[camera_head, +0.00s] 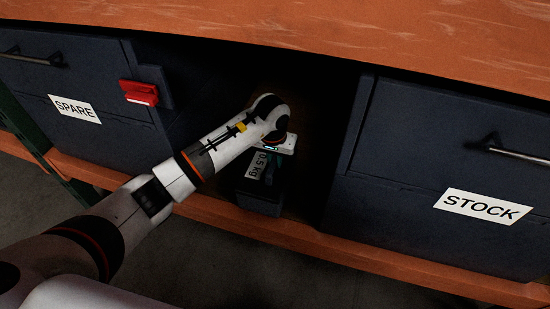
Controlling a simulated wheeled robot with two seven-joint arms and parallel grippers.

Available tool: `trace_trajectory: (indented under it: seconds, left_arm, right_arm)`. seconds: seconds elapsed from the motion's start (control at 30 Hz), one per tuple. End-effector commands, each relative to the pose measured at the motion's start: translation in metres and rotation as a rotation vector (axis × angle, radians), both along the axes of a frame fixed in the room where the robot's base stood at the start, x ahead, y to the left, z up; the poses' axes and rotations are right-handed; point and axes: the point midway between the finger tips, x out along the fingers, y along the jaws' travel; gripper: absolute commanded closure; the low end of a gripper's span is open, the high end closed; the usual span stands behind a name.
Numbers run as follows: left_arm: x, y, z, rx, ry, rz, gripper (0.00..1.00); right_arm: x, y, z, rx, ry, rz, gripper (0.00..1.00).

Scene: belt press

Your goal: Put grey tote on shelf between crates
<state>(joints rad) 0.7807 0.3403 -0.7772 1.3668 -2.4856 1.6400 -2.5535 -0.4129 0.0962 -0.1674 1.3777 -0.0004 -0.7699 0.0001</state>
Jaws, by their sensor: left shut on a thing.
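The grey tote (259,200) is a small dark box with a white "0.5 kg" label, in the gap between the two crates at the shelf's front. My left arm reaches in from the left, and my left gripper (268,172) is shut on the tote from above; the fingers are mostly hidden by the wrist. The dark crate labelled SPARE (25,72) stands left of the gap. The dark crate labelled STOCK (400,215) stands right of it. The tote is apart from the STOCK crate. I cannot tell whether its base touches the shelf. My right gripper is not in view.
The orange shelf board (350,258) runs below the crates. Another orange board (400,35) lies overhead. A red block (139,93) sits on the SPARE crate's right side. Free room shows between the tote and the STOCK crate; the gap's back is dark.

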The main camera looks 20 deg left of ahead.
Motion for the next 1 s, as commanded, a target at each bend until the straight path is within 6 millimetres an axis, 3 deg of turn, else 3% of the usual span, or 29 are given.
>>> trace_trajectory:
  seconds: [0.23, 0.27, 0.37, 0.73, 1.0]
  left_arm:
    - [0.001, 0.0, 0.001, 0.0, -0.005, 0.0, 1.0]
    - [0.0, 0.0, -0.001, 0.001, -0.001, 0.001, 0.79]
    - [0.0, 0.0, -0.001, 0.001, -0.001, 0.001, 0.63]
    - [0.0, 0.0, 0.001, 0.0, 0.0, 0.0, 0.62]
    - [-0.006, 0.001, 0.051, 0.001, -0.005, -0.001, 0.62]
  right_arm:
    - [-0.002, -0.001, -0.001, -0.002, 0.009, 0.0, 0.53]
    - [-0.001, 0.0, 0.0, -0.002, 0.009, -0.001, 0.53]
    - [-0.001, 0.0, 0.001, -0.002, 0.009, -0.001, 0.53]
    - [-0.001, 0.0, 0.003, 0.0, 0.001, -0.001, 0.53]
    - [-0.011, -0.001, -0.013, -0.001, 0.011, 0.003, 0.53]
